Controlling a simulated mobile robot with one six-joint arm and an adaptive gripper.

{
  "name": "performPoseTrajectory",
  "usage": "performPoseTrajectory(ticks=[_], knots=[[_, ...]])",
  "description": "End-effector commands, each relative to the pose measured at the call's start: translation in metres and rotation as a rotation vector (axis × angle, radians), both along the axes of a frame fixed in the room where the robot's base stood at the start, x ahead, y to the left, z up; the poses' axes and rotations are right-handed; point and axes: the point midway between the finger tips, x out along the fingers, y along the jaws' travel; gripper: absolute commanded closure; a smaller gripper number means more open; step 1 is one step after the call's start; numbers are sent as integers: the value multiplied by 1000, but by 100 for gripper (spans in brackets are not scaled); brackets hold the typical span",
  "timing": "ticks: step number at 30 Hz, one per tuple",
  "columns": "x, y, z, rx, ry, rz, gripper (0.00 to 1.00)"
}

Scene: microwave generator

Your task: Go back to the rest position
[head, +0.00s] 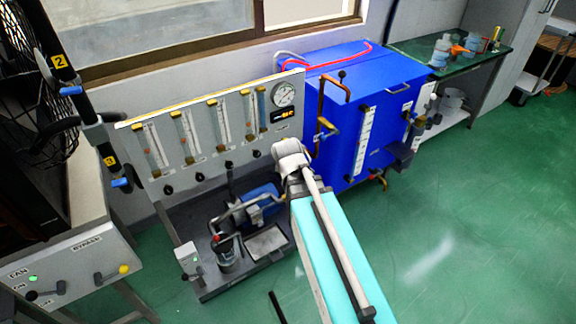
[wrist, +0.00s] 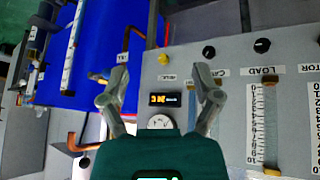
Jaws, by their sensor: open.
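My gripper (wrist: 161,76) is open in the wrist view, with its two grey fingers spread apart and nothing between them. Beyond the fingers is the grey meter panel (wrist: 225,60), with a small lit display (wrist: 165,99) and a round gauge (wrist: 160,121) showing in the gap. I cannot tell whether the fingers touch the panel. In the head view my arm reaches from the lower right up to the front of the panel (head: 200,115). The gripper is not clearly seen there.
A blue tank cabinet (head: 345,105) with copper pipes stands right of the panel. A pump (head: 262,198) sits on the low base below it. A control box (head: 75,268) is at the lower left. A bench (head: 465,58) is at the back right. The green floor (head: 480,200) at right is clear.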

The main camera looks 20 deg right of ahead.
Motion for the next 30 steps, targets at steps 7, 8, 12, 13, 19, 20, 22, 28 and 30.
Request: performPoseTrajectory(ticks=[7, 8, 12, 13, 19, 20, 22, 28, 30], knots=[[-1, 0, 0, 0, 2, 1, 19], [-1, 1, -1, 2, 6, 1, 19], [-11, 5, -5, 11, 52, 9, 19], [-14, 6, -7, 15, 69, 13, 19], [-50, 23, -20, 58, 237, 55, 19], [-55, 26, -22, 65, 263, 64, 19], [-68, 31, -25, 81, 321, 82, 19], [-96, 45, -30, 121, 451, 130, 19], [-105, 49, -30, 134, 490, 146, 19]])
